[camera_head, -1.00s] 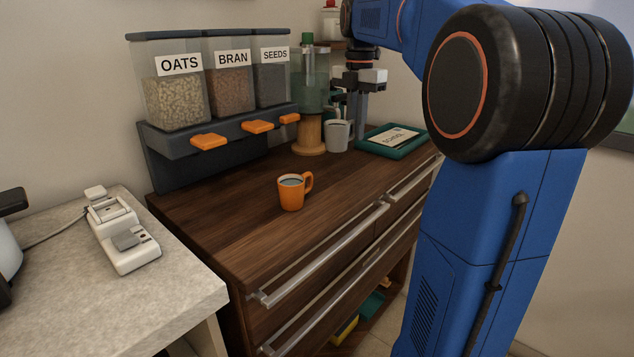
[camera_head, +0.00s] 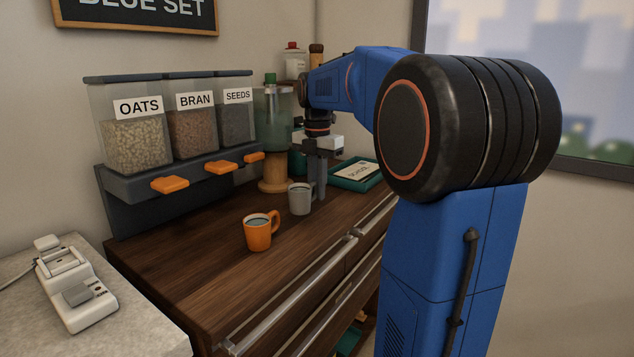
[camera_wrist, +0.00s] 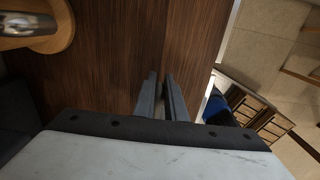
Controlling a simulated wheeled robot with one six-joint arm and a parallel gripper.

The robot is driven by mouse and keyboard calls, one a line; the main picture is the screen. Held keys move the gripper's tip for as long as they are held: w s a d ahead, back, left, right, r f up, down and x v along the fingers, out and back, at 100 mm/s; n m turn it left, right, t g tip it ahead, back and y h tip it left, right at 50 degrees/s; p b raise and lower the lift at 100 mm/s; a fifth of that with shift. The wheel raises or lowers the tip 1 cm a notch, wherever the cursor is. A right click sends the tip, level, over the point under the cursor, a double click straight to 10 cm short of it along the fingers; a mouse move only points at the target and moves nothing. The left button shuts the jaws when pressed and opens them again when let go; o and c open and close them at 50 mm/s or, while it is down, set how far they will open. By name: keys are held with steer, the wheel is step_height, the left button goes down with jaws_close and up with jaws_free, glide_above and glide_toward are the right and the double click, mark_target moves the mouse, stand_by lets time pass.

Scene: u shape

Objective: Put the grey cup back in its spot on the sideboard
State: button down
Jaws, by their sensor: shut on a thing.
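The grey cup (camera_head: 300,198) is upright over the sideboard (camera_head: 200,262), right of and behind an orange mug (camera_head: 258,232). In the head view my gripper (camera_head: 318,190) points down at the cup's right side, where its handle is. It is shut on the grey cup, apparently by the handle. I cannot tell whether the cup's base touches the wood. In the wrist view my gripper (camera_wrist: 161,95) shows two dark fingers with a narrow gap over the wood; the cup is not visible there.
Behind stand a blender-like jar on a round wooden base (camera_head: 276,180) and the cereal dispenser (camera_head: 175,130) with orange levers. A teal tray with a card (camera_head: 355,174) lies to the right. Free wood lies left of the orange mug and along the front.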

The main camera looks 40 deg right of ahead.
steer(key=shift+f, duration=1.4)
steer(key=shift+f, duration=0.1)
steer(key=c, duration=1.8)
jaws_free()
step_height(320, 180, up, 12)
steer(key=shift+r, duration=0.1)
